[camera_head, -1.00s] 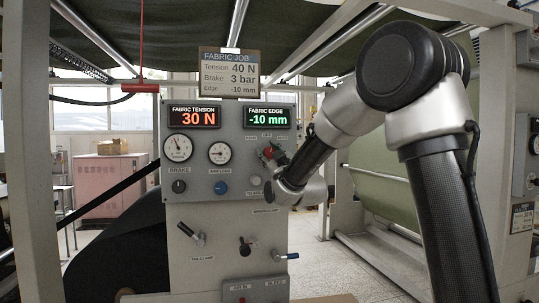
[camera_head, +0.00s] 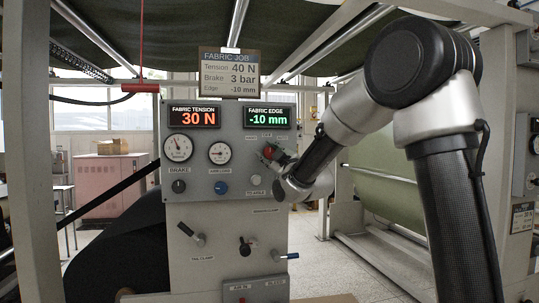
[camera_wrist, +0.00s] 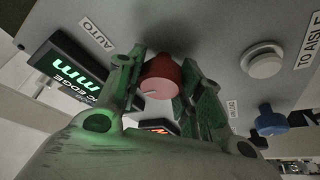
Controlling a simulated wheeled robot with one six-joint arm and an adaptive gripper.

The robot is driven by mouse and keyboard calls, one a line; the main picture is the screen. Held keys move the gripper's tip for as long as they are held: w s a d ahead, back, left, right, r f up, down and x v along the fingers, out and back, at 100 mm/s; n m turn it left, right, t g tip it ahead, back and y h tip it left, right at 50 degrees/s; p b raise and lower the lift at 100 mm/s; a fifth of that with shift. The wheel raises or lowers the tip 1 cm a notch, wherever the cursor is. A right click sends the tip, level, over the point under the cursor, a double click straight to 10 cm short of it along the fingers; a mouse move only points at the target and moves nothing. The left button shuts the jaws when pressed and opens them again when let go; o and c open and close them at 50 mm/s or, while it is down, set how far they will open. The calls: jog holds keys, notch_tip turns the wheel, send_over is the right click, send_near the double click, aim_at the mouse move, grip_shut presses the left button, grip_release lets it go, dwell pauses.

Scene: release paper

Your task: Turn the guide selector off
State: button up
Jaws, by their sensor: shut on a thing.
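The guide selector is a red knob (camera_wrist: 160,77) on the grey panel, with an AUTO label (camera_wrist: 97,35) near it in the wrist view. My gripper (camera_head: 272,153) is at the panel, below the FABRIC EDGE display. Its two fingers lie on either side of the red knob and are shut on it. A short white mark shows on the knob's face, but I cannot tell exactly which position it points to. In the head view my gripper and wrist mostly cover the knob.
The FABRIC EDGE display (camera_head: 267,117) reads -10 mm, and the FABRIC TENSION display (camera_head: 194,117) reads 30 N. A white button (camera_wrist: 263,61) and a blue knob (camera_wrist: 270,121) are near my gripper. Several valve levers sit lower on the panel.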

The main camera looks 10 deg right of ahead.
jog(key=o, duration=1)
jog(key=shift+o, duration=0.2)
jog(key=shift+s, duration=0.1)
jog(key=v, duration=1.2)
